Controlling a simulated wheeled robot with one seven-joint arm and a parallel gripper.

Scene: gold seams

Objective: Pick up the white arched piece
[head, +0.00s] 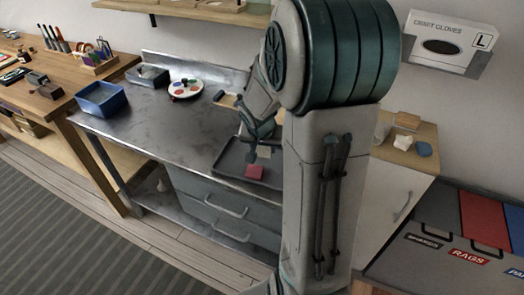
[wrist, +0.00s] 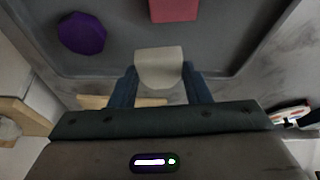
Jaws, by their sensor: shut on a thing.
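The white arched piece (wrist: 158,67) is between the two blue fingers of my gripper (wrist: 160,85) in the wrist view, and the gripper is shut on it. Its rounded edge faces my gripper. In the head view my gripper (head: 262,143) is over the dark tray (head: 228,163), partly hidden by my own arm. A small pale patch of the white piece shows under the fingers there. I cannot tell whether the piece is touching the tray.
A red block (head: 255,171) lies in the tray, with a purple piece (wrist: 82,33) also in it in the wrist view.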

